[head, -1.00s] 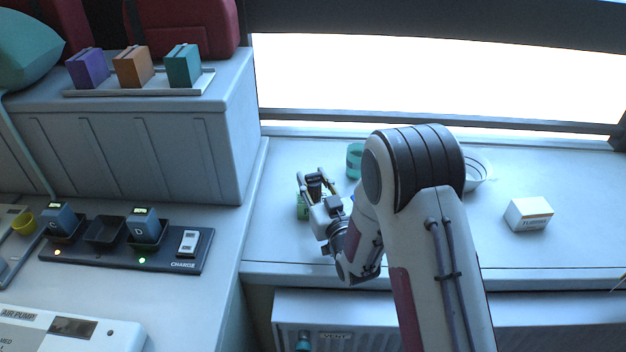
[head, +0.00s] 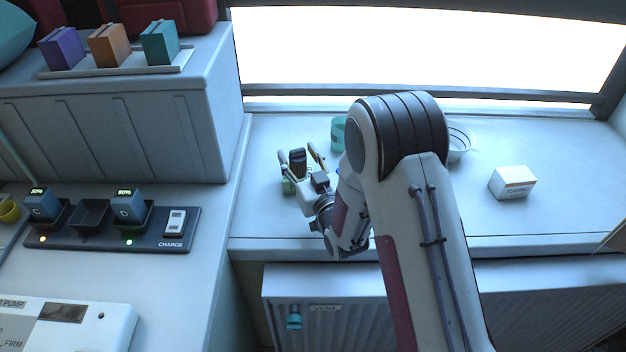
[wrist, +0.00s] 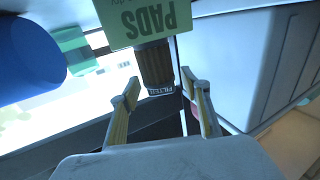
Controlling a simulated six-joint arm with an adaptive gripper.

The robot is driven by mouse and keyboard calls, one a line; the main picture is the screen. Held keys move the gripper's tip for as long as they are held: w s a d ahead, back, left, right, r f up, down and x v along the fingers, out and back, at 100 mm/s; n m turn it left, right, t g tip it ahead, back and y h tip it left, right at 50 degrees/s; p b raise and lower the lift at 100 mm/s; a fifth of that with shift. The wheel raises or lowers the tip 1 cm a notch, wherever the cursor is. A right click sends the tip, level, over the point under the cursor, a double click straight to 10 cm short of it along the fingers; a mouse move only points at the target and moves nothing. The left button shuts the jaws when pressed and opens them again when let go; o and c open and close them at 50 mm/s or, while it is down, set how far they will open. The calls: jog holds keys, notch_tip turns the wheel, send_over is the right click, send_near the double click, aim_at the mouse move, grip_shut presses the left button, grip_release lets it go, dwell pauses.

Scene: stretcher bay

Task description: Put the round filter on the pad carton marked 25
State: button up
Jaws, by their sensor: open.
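The round filter (wrist: 154,64), a dark ribbed cylinder with a pale band lettered FILTER, shows in the wrist view between my open fingers. It meets the edge of a green carton (wrist: 150,22) marked PADS, which appears upside down; I cannot read a 25 on it. In the head view the filter (head: 298,160) appears upright on top of the green carton (head: 288,187), which is mostly hidden by my gripper. My gripper (head: 299,153) is open, one finger on each side of the filter; in the wrist view the fingers (wrist: 163,100) stand apart from it.
A teal cup (head: 338,136) stands just behind, and a blue cylinder (wrist: 28,62) is close by in the wrist view. A white bowl (head: 459,143) is partly behind my arm. A white carton (head: 512,183) stands right, with clear counter around it. A raised cabinet (head: 120,130) stands left.

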jog(key=v, duration=1.1)
jog(key=shift+s, duration=0.15)
dwell(0.6)
jog(key=shift+d+r, duration=0.1)
jog(key=s+d+r+m+g+h, duration=0.2)
jog(key=s+d+r+g+h, duration=0.45)
jog(key=d+r, duration=0.5)
jog(key=s+d+r+m+g, duration=0.1)
jog(key=s+d+g, duration=0.1)
jog(key=s, duration=1)
jog(key=s+d+r+m+g, duration=0.1)
jog(key=s+d+g, duration=0.1)
jog(key=s, duration=1.1)
jog(key=shift+d+r, duration=0.2)
jog(key=shift+d, duration=0.2)
